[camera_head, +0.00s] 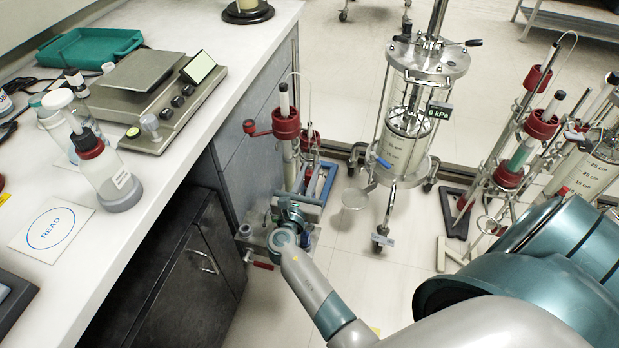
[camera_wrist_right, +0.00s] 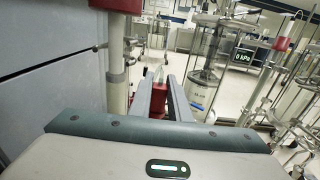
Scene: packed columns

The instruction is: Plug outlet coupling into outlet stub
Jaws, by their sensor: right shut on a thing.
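My right gripper (camera_head: 290,212) is low beside the bench cabinet, at the foot of a column stand. In the right wrist view its two fingers (camera_wrist_right: 160,92) are shut on a small red piece (camera_wrist_right: 158,98) with a clear tip, which looks like the outlet coupling. The slim column (camera_head: 287,150) with red clamps stands upright just above the gripper in the head view. In the right wrist view this column (camera_wrist_right: 117,72) is left of the fingers, apart from the red piece. I cannot make out the outlet stub. My left gripper is not in view.
The bench (camera_head: 150,205) and its dark cabinet (camera_head: 190,260) stand close on the left. A large glass column (camera_head: 405,130) on a wheeled frame, with a 0 kPa display (camera_head: 439,110), stands to the right. More red-clamped columns (camera_head: 510,170) are farther right. Some floor between is clear.

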